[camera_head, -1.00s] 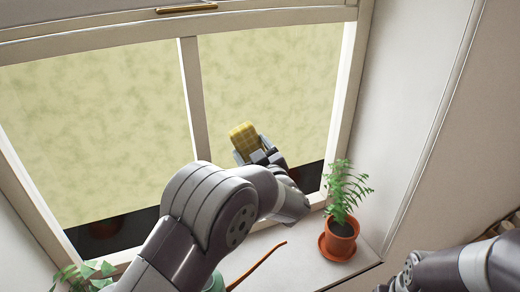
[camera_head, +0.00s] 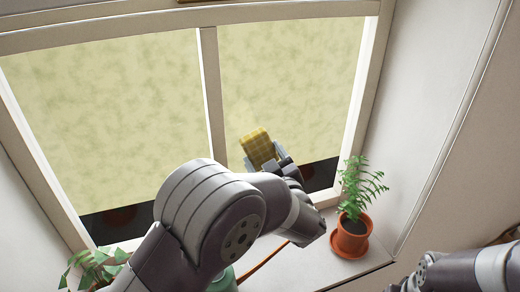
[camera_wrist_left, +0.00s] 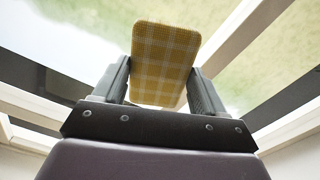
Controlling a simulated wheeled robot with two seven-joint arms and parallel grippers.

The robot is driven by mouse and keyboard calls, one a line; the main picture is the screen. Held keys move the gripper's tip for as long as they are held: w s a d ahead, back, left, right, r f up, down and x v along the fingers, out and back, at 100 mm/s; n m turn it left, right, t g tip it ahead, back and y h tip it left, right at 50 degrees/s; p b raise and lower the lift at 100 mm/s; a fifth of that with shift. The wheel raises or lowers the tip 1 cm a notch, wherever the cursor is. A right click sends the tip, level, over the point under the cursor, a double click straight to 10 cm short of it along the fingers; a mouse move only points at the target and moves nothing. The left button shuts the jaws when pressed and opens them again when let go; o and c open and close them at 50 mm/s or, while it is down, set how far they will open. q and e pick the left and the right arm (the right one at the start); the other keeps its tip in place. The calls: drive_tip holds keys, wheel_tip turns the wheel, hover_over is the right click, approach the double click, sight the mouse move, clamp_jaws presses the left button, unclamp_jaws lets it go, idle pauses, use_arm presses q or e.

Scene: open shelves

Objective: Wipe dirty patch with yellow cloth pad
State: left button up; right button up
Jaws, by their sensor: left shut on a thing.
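My left gripper (camera_head: 268,166) is shut on a yellow checked cloth pad (camera_head: 257,147). In the left wrist view the pad (camera_wrist_left: 165,55) stands up between the two fingers (camera_wrist_left: 160,82). The pad is in front of the right window pane, near its lower left part; I cannot tell whether it touches the glass. The dirty patch (camera_head: 290,85) shows as mottled yellow-green grime over the right pane, and similar grime covers the left pane (camera_head: 110,120). My right arm shows at the lower right, but its gripper is out of view.
A fern in a terracotta pot (camera_head: 351,236) stands on the white sill (camera_head: 325,268), right of my left arm. Another leafy plant (camera_head: 95,268) is at the lower left. A window bar (camera_head: 212,95) divides the panes. The side wall is on the right.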

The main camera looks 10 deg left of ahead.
use_arm(q)
drive_tip(key=shift+s+d, duration=0.25)
drive_tip(key=shift+v, duration=1.55)
drive_tip(key=shift+w+a, duration=0.1)
drive_tip(key=shift+f, duration=0.1)
